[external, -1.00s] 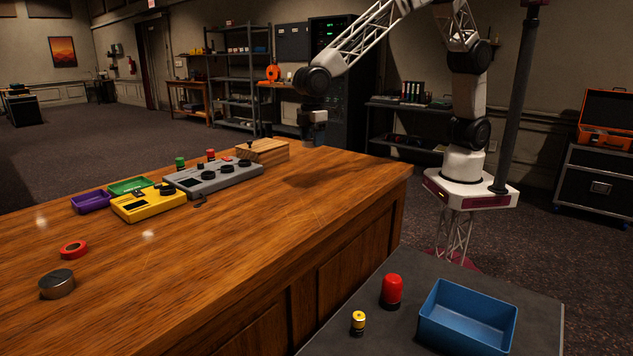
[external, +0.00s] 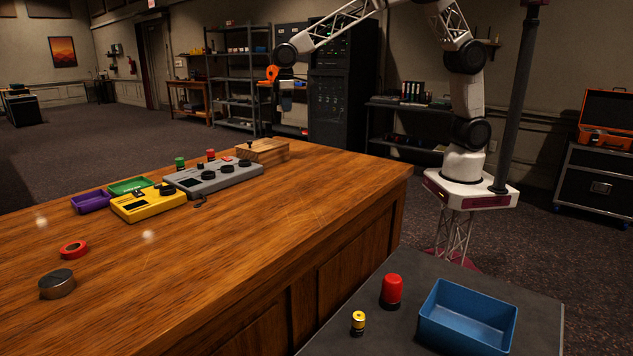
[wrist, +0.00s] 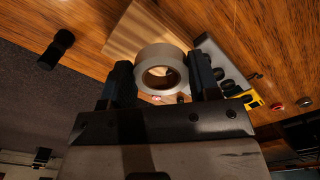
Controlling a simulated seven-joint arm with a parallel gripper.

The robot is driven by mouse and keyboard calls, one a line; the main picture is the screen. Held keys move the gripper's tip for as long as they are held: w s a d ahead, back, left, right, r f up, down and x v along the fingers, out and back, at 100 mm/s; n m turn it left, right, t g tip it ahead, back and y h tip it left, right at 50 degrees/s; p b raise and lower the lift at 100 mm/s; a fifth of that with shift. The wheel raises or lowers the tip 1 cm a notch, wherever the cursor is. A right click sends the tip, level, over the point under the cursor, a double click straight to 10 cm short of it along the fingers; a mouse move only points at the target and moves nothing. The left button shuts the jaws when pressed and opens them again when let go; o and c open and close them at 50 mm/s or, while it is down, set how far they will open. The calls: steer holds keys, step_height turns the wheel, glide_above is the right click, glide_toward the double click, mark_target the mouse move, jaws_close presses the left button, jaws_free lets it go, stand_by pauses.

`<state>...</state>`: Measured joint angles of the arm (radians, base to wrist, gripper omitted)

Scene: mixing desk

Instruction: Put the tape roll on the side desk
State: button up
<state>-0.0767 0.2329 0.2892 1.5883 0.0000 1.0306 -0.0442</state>
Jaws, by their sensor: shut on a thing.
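My gripper (wrist: 162,68) is shut on a pale grey-white tape roll (wrist: 161,52). The roll sits between the two black fingers with its open hole facing the wrist camera. In the external view my gripper (external: 286,101) hangs in the air beyond the far end of the wooden desk (external: 300,215); the roll is too small and dark to make out there. The dark-topped side desk (external: 375,282) stands at the lower right, far from my gripper.
The side desk holds a red-capped item (external: 391,291), a battery (external: 358,322) and a blue bin (external: 466,318). The wooden desk carries a wooden block (external: 268,151), grey mixer (external: 215,180), yellow device (external: 147,206), trays, a red ring (external: 73,249) and a metal cylinder (external: 57,285).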

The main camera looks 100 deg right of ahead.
steer(key=d+r, duration=0.1)
steer(key=d, duration=0.4)
steer(key=s+a+f+n, duration=0.5)
steer(key=s+a+n, duration=0.1)
steer(key=a, duration=0.2)
steer(key=s+a+f+n, duration=0.6)
steer(key=a, duration=0.3)
steer(key=s+a+f+n, duration=0.6)
steer(key=a, duration=0.3)
steer(key=shift+s+a+f, duration=0.25)
steer(key=shift+s, duration=0.1)
steer(key=shift+w, duration=0.1)
glide_above(302, 189)
steer(key=shift+w+a+f, duration=0.1)
steer(key=shift+f, duration=0.65)
steer(key=shift+f, duration=1.75)
steer(key=shift+f, duration=0.1)
